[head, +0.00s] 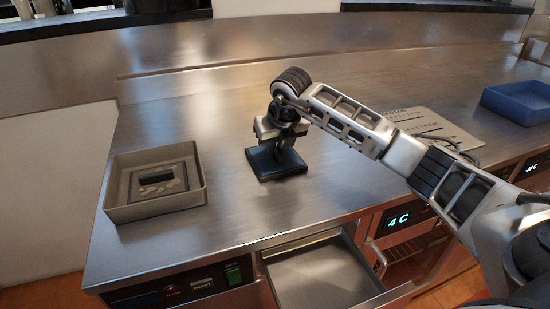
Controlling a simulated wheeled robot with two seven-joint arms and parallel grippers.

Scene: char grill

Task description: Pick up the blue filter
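A dark, blue-black square piece (268,166), which may be the blue filter, lies on the steel counter near its middle. My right gripper (277,146) points down right over this piece, and its fingers reach its raised middle part. The fingers overlap with that dark part, so I cannot tell whether they are closed on it. The piece looks flat on the counter. My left gripper is not in view.
A grey square tray (118,190) with a dark slotted insert stands on the left of the steel counter (225,207). A blue tray (495,103) stands at the far right, near a perforated metal plate (440,127). An open drawer (318,275) juts out below the front edge.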

